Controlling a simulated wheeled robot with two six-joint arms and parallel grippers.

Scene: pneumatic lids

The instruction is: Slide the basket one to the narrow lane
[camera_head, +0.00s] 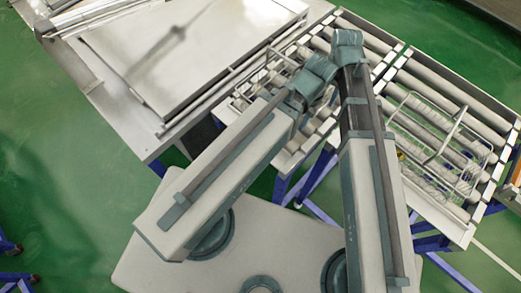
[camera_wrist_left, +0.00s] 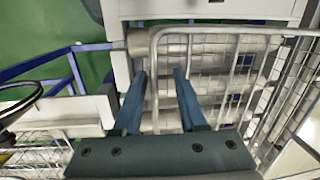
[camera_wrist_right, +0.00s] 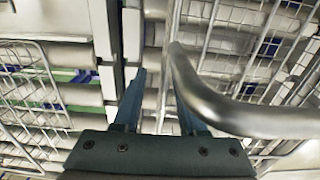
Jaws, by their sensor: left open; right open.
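A wire basket (camera_head: 272,75) stands on the rollers of the left lane, partly hidden by my arms. I cannot tell whether it is basket one. A second wire basket (camera_head: 440,145) stands on the right lane. My left gripper (camera_head: 312,75) is open at the near basket; in the left wrist view (camera_wrist_left: 160,75) a rim wire (camera_wrist_left: 156,100) runs between its fingers. My right gripper (camera_head: 347,40) is open over the divider side; in the right wrist view (camera_wrist_right: 158,75) a thick bent wire (camera_wrist_right: 255,118) passes close by its right finger.
The roller lanes are split by a pale divider rail (camera_head: 393,65). A large flat metal panel (camera_head: 190,50) lies on the table to the left. Bare rollers (camera_head: 370,35) show beyond my right gripper. The lanes stand on blue legs (camera_head: 310,185) over green floor.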

